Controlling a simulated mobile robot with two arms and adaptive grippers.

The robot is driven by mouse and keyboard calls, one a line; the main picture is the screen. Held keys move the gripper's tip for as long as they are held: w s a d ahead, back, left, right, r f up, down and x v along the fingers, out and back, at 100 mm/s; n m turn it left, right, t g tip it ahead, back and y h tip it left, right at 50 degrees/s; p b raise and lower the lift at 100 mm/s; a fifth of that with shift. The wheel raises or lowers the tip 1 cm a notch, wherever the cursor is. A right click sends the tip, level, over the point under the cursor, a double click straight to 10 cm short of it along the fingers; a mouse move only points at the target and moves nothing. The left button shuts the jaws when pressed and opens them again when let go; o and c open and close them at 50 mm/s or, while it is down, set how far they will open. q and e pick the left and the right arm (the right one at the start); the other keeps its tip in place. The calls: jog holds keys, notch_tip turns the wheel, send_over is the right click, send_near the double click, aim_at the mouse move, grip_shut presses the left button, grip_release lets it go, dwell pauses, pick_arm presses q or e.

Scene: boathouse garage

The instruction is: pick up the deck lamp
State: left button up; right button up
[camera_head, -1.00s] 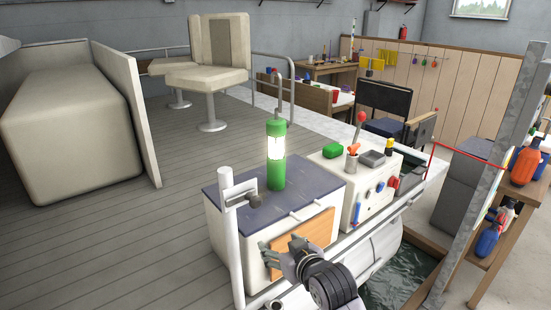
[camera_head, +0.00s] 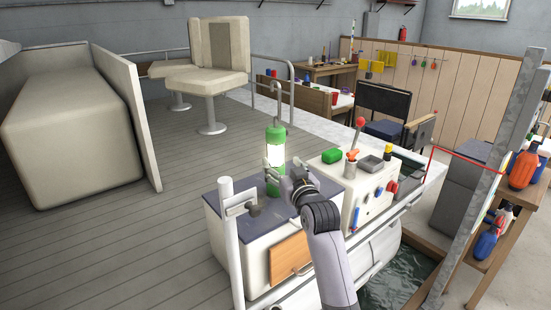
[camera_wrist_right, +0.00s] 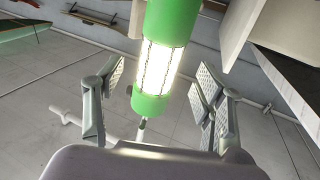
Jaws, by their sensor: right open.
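The deck lamp (camera_head: 274,155) is a cylinder with a green top and base and a lit white middle. It stands upright on the dark blue top of a white cabinet (camera_head: 228,234). My right gripper (camera_head: 284,182) is at the lamp's lower part, on the near side, hiding some of its base. In the right wrist view the lamp (camera_wrist_right: 165,45) reaches in between the spread fingers of my right gripper (camera_wrist_right: 158,98), with a gap on both sides. The right gripper is open and empty. My left gripper is not in view.
A white post with a bracket (camera_head: 229,215) stands at the cabinet's near left corner. A beige seat (camera_head: 206,75) is behind.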

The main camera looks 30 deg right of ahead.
aim_at(278, 159)
jog(key=shift+w+d, duration=0.15)
jog(key=shift+w, duration=0.4)
jog(key=p+x, duration=0.2)
jog(key=x, duration=0.2)
jog(key=shift+w+f, duration=0.1)
jog(key=shift+w, duration=0.1)
jog(key=shift+w+d, duration=0.15)
jog(key=shift+w, duration=0.2)
jog(key=shift+s, duration=0.1)
jog(key=shift+f, duration=0.1)
jog(key=c, duration=1.5)
grip_shut()
jog(key=shift+r, duration=0.2)
